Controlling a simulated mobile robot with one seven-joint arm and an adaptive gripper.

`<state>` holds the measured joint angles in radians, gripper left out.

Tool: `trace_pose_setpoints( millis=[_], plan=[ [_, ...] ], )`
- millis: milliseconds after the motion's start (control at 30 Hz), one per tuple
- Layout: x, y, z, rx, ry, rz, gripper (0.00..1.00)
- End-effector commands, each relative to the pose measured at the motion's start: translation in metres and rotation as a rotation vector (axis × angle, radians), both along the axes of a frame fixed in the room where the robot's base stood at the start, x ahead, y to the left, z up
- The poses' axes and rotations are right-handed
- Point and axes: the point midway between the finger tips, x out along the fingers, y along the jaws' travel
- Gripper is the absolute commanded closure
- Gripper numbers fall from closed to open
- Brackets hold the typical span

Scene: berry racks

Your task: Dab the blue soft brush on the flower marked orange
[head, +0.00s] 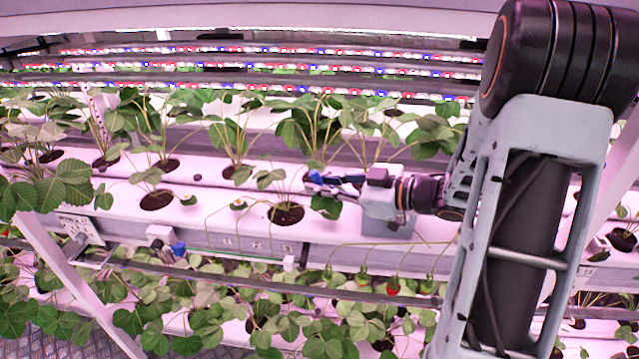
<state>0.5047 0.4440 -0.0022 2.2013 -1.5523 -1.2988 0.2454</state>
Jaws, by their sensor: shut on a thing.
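My gripper (322,185) reaches in from the right over the white growing gutter (225,207), pointing left. It is shut on the blue soft brush (348,179), which shows as a small blue piece between the fingers. The bristle end is too small to make out. The gripper is just above and right of a plant hole (286,214) with a small strawberry plant, and a leaf hangs just below the fingers. I cannot pick out a flower with an orange mark in this view.
Leafy plants stand in holes along the gutters behind and below. Berries, one of them red (393,286), hang below the gutter edge. A blue-topped fitting (178,248) sits at the rack's front. A slanted white post (75,283) stands at lower left.

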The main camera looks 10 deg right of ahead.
Motion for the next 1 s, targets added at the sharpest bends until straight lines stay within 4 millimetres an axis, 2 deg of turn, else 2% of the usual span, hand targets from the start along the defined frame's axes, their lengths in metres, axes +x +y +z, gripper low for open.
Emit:
trace_pose_setpoints(
  millis=[367,1000],
  plan=[
    [0.000,0.000,0.005,0.000,0.000,0.000,1.00],
    [0.000,0.000,0.057,-0.001,-0.001,0.000,1.00]
  ],
)
